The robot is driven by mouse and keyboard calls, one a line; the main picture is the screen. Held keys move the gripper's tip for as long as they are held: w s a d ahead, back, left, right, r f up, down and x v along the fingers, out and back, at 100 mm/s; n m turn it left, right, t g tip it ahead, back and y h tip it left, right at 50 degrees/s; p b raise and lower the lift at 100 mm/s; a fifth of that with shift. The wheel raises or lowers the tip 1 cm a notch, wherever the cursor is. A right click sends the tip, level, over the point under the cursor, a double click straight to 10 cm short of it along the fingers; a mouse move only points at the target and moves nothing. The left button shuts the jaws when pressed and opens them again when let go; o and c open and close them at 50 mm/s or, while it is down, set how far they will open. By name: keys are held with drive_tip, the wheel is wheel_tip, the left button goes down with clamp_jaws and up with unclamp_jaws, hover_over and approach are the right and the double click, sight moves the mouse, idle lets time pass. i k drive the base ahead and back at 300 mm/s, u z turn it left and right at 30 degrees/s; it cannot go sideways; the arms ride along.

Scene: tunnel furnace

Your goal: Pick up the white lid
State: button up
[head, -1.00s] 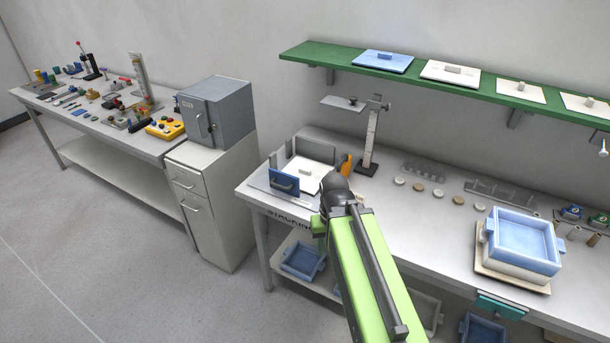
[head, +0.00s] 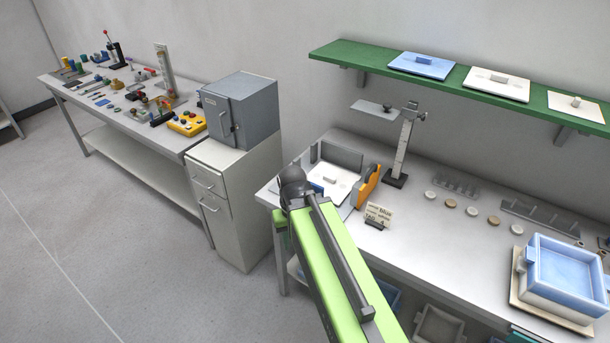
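A white lid (head: 332,182) with a small raised handle lies flat in a grey-walled station at the left end of the workbench. More white lids lie on the green shelf, a larger one (head: 496,84) in the middle and another (head: 576,107) at the right. My arm reaches over the bench's left end, and the dark end of my arm with my gripper (head: 293,180) appears just left of the station's lid, covering the station's near left part. The fingers are hidden, so I cannot see their opening or any contact.
An orange-sided upright piece (head: 367,186) borders the station's right side, with a small card (head: 379,215) nearby. A metal stand (head: 404,145) is behind. A blue tray (head: 566,275) is at the right. A blue lid (head: 422,65) lies on the green shelf (head: 455,85). Floor at left is clear.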

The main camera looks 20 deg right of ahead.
sight(337, 182)
drive_tip(key=u, duration=0.5)
drive_tip(key=i, duration=1.3)
drive_tip(key=z, duration=0.3)
